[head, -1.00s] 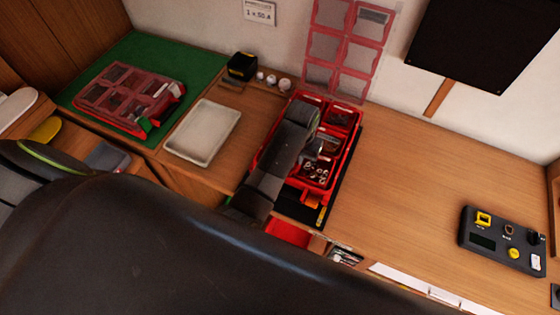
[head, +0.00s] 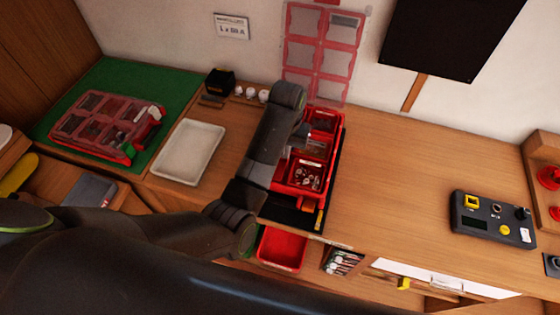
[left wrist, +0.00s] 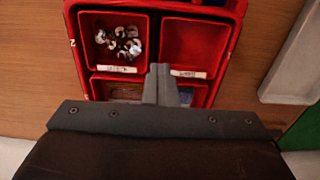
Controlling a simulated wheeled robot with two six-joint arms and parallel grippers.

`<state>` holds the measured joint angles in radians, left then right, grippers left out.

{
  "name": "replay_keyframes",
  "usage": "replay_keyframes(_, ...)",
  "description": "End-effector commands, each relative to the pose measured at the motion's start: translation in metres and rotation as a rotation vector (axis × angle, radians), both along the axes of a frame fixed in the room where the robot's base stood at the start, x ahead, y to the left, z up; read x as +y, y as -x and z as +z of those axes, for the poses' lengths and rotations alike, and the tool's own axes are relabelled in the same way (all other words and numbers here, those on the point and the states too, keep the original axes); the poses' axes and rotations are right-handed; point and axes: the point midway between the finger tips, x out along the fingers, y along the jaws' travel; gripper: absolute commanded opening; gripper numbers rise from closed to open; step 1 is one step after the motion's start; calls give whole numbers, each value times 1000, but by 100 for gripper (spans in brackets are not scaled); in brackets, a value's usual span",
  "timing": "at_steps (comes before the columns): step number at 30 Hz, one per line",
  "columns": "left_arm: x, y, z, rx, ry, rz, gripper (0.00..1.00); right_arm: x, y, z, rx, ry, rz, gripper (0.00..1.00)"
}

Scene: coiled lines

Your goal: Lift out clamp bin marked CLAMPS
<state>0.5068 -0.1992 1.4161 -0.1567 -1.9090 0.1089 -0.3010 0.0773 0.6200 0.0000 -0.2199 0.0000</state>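An open red case (head: 335,150) stands on the counter, its clear lid (head: 322,50) raised against the wall. It holds several red bins. One bin holds shiny metal ring-like pieces (head: 308,178), also seen in the left wrist view (left wrist: 119,42). Beside it there is a bin that looks empty (left wrist: 196,45). The bin labels (left wrist: 188,74) are too small to read, so I cannot tell which says CLAMPS. My left gripper (left wrist: 162,72) is over the case near the divider between these two bins. Its fingers look together, with nothing visible between them. My right gripper is not in view.
A pale tray (head: 188,151) lies left of the case. A closed red case (head: 104,122) lies on a green mat (head: 164,85). A red bin (head: 282,248) sits below the counter's front edge. A dark control box (head: 492,219) is at right, with bare counter between.

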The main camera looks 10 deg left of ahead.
Motion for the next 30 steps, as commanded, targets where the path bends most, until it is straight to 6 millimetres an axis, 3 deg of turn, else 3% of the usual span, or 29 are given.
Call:
replay_keyframes(10, -2, -2, 6, 0, 2, -2, 2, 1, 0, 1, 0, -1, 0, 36)
replay_keyframes(15, -2, -2, 6, -1, 2, -2, 24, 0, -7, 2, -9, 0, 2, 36)
replay_keyframes(27, -2, -2, 6, -1, 3, -3, 76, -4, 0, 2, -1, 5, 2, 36)
replay_keyframes(30, -2, -2, 6, -1, 3, -3, 80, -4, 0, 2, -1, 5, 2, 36)
